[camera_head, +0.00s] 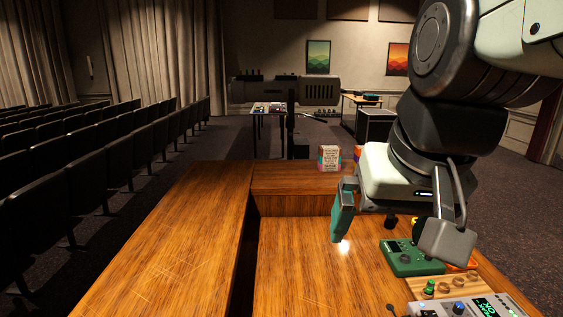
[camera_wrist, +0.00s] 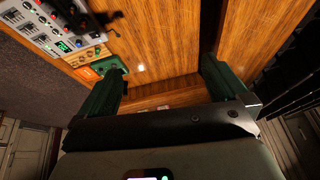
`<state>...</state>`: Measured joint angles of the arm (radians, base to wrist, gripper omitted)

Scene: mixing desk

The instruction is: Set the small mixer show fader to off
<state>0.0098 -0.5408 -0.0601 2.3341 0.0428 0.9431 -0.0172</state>
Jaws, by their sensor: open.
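A grey mixer (camera_head: 470,307) with a lit display and knobs is cut off by the bottom right corner of the head view. In the wrist view the mixer (camera_wrist: 45,28) lies at the top left, showing several sliders and knobs. I cannot tell which slider is the show fader or read its setting. My gripper (camera_head: 392,238) is open and empty, above the wooden desk and beyond the mixer. Its two green fingers stand wide apart in the wrist view (camera_wrist: 162,85); in the head view the right one is largely hidden.
A green box (camera_head: 410,262) with a knob, an orange unit (camera_wrist: 88,73) and a wooden knob panel (camera_head: 450,286) stand close to the mixer. A patterned carton (camera_head: 329,157) stands on the raised back ledge. The desk's left part (camera_head: 170,245) is clear.

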